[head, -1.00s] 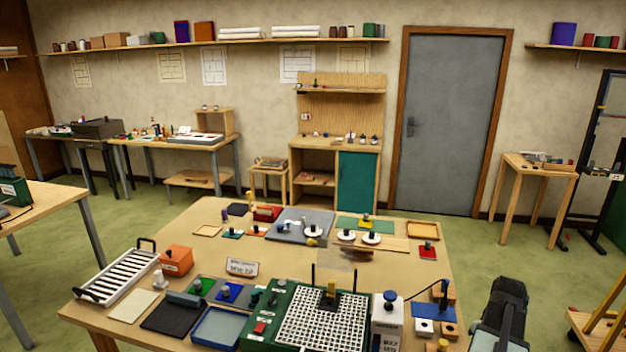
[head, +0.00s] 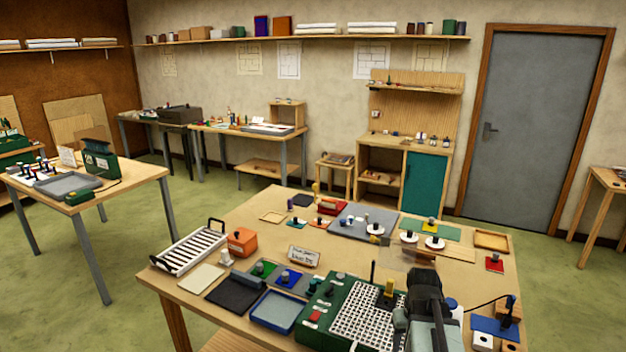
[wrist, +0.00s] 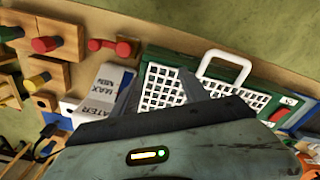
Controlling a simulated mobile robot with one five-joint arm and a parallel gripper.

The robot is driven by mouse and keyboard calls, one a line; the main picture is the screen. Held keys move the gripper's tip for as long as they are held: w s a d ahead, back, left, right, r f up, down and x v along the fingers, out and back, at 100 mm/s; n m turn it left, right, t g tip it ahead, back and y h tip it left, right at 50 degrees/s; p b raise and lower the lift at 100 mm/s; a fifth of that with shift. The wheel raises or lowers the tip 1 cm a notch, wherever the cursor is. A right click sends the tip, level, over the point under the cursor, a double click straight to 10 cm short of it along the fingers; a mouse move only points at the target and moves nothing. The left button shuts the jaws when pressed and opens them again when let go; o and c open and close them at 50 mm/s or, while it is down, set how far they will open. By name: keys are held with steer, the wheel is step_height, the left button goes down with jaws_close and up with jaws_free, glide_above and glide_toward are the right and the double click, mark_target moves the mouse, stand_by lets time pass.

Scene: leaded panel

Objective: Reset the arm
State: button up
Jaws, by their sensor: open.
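My gripper (wrist: 160,92) shows in the wrist view with its two dark fingers spread apart and nothing between them. Beyond the fingers are the green machine's white grid (wrist: 225,75) and a white box with lettering (wrist: 103,92). In the head view my arm reaches in from the bottom edge, over the right part of the wooden table. It hides part of the green machine with the white grid (head: 362,322). The fingertips cannot be made out in the head view.
The table (head: 222,215) holds a white slotted rack (head: 188,247), an orange box (head: 242,241), a blue-rimmed tray (head: 274,311) and a blue block stand (head: 492,328). Another table (head: 140,180) stands at the left. Green floor (head: 70,265) is open between them.

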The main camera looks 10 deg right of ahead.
steer(key=w+a+f+n+b, duration=0.1)
steer(key=w+a+n, duration=0.1)
steer(key=a, duration=2)
step_height(320, 180, down, 7)
steer(key=s+b, duration=0.2)
steer(key=b, duration=0.5)
steer(key=shift+d+g, duration=0.3)
